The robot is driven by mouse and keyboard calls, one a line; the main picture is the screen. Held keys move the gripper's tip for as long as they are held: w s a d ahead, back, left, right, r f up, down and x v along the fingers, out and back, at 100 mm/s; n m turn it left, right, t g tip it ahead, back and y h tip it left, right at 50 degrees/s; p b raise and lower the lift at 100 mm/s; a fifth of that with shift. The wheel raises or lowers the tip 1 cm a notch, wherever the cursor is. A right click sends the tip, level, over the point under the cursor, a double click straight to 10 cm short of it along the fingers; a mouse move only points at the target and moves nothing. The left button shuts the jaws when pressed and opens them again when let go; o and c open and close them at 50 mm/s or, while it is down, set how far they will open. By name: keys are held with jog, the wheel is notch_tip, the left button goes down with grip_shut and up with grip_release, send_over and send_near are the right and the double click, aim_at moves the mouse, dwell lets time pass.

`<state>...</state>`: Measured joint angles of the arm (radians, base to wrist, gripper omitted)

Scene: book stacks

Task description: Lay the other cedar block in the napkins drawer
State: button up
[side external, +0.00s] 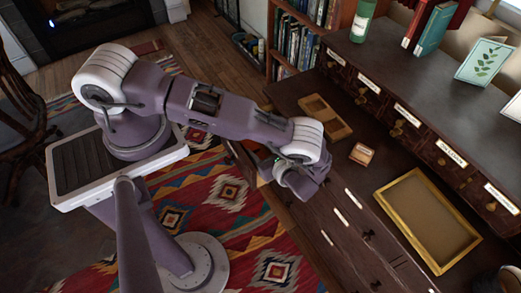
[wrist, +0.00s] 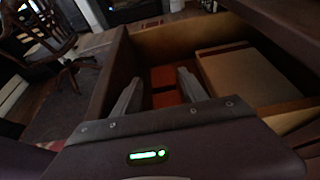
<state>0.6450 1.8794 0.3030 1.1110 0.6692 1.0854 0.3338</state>
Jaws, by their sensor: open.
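My gripper (wrist: 158,88) is open in the wrist view, its two fingers apart with nothing visibly held between them. It points into an open wooden drawer (wrist: 185,40). Orange-red flat pieces (wrist: 165,78) lie in the drawer beyond and between the fingers; I cannot tell whether they are napkins or blocks. In the side view my gripper (side external: 303,186) is at the desk's front edge, fingertips hidden. A small light wooden block (side external: 361,153) sits on the desk top, apart from my gripper; I cannot tell for sure that it is cedar. The drawer labels are unreadable.
A tan box or panel (wrist: 240,80) fills the drawer's right part. On the desk are a wooden tray (side external: 325,118) and a gold-rimmed tray (side external: 428,220). A raised shelf with small labelled drawers (side external: 400,118) runs behind, carrying a green bottle (side external: 363,20) and books.

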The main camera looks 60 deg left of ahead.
jog(key=shift+s+f, duration=0.15)
jog(key=shift+f, duration=0.05)
jog(key=a+r+v, duration=0.1)
jog(key=v, duration=1.2)
jog(key=w+d+r+n+g+h, duration=0.15)
jog(key=r+n+h, duration=0.3)
jog(key=r, duration=0.95)
jog(key=w+r+n+h, duration=0.2)
jog(key=r+n+h, duration=0.25)
jog(key=r, duration=0.95)
jog(key=s+a+r+n+t+h, duration=0.1)
jog(key=s+a+r+n+h, duration=0.2)
jog(key=r, duration=0.4)
jog(key=s+r+n+t, duration=0.2)
jog(key=s+r, duration=0.4)
jog(key=r, duration=0.1)
jog(key=s+r+n+t+h, duration=0.1)
jog(key=s+n+t, duration=0.3)
jog(key=s, duration=0.5)
jog(key=shift+s+a+r+h, duration=0.3)
jog(key=shift+s+a+r, duration=0.1)
jog(key=shift+r, duration=0.15)
jog(key=shift+w, duration=0.1)
